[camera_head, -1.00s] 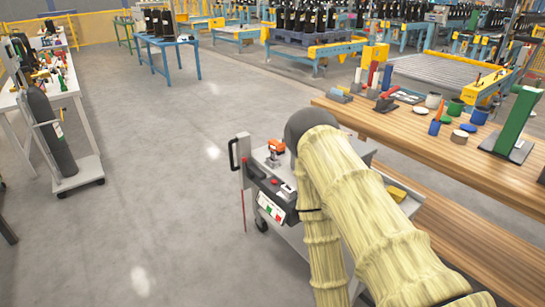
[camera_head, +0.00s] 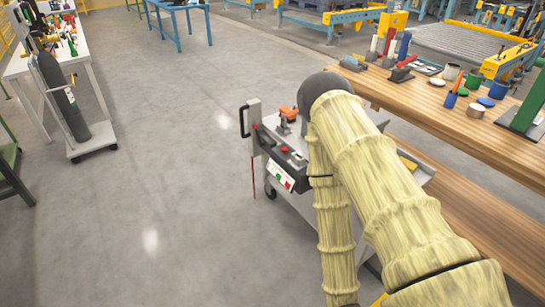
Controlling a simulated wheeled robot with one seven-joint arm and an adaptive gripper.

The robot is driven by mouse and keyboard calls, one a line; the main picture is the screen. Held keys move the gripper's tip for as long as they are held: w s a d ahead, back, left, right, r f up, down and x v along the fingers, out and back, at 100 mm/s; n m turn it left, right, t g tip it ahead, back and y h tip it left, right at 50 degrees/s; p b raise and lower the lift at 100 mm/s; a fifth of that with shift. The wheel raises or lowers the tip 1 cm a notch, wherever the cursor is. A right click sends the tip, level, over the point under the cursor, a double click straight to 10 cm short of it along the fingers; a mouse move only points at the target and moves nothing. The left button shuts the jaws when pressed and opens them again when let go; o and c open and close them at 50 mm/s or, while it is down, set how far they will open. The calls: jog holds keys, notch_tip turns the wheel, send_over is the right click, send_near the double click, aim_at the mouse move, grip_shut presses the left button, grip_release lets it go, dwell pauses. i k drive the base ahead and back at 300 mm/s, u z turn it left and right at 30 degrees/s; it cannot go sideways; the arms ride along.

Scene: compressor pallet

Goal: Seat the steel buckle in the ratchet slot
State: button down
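I cannot make out the steel buckle or the ratchet slot in this view. A grey wheeled cart (camera_head: 314,190) stands ahead of me, partly covered by my own arm in its pale yellow sleeve. On its top are a small orange-topped device (camera_head: 288,115) and a dark panel (camera_head: 282,150) with a red knob and a label. Whether either bears the slot is too small to tell. My gripper is not in view; the arm's dark rounded joint hides part of the cart top.
A wooden workbench (camera_head: 440,122) with tools, pots and cups runs along the right. A hand truck with a dark cylinder (camera_head: 64,100) and a white table (camera_head: 62,68) stand at the left. A green-framed stand (camera_head: 12,172) is at the left edge. The grey floor between is clear.

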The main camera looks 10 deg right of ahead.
aim_at(284, 173)
jog(key=u, duration=0.3)
jog(key=i, duration=1.65)
jog(key=z, duration=0.55)
